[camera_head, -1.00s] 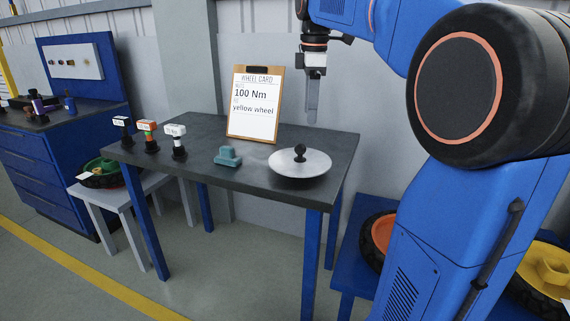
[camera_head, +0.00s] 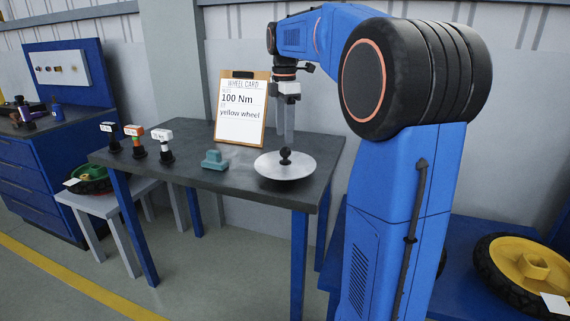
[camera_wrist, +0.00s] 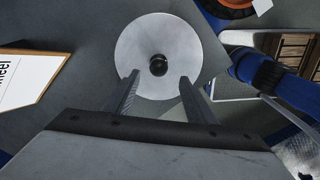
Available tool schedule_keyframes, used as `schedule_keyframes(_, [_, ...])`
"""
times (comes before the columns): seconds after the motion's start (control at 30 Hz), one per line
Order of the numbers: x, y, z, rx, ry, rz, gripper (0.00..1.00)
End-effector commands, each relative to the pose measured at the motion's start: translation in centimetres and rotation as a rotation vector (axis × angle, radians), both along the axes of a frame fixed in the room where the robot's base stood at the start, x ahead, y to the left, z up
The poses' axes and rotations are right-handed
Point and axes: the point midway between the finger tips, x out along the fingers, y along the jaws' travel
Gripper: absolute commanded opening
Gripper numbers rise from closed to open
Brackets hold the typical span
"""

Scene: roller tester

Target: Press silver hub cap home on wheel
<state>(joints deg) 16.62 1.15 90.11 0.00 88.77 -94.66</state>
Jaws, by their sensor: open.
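The silver hub cap (camera_head: 284,168) is a round disc with a black knob at its centre. It lies flat on the dark table near the right front corner. It also shows in the wrist view (camera_wrist: 160,30). My gripper (camera_head: 285,146) points down just above the knob. In the wrist view its two fingers (camera_wrist: 157,80) are apart, one on each side of the knob's line, and nothing is between them that I can tell is gripped. The yellow wheel (camera_head: 528,262) lies on a blue stand at the right, with a white tag on it.
A wheel card (camera_head: 241,108) reading 100 Nm, yellow wheel, stands at the back of the table (camera_head: 225,183). Several labelled tools (camera_head: 137,140) stand at the left. A teal block (camera_head: 214,160) sits left of the cap. A green wheel (camera_head: 92,180) lies on a grey stool.

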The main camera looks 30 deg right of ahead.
Motion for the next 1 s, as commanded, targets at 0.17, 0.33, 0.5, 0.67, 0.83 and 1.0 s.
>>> schedule_keyframes(0.17, [0.0, 0.0, -2.2, 0.000, 0.000, 0.000, 0.51])
schedule_keyframes(0.33, [0.0, 0.0, -3.1, 0.000, 0.000, 0.000, 0.51])
schedule_keyframes(0.5, [0.2, -0.1, -5.0, 0.000, 0.002, -0.001, 0.51])
schedule_keyframes(0.67, [0.3, -0.2, -7.1, 0.000, 0.001, -0.001, 0.51])
schedule_keyframes(0.83, [0.3, -0.2, -8.0, 0.000, 0.000, 0.000, 0.51])
schedule_keyframes(1.0, [0.3, -0.2, -8.1, 0.000, -0.001, -0.001, 0.51])
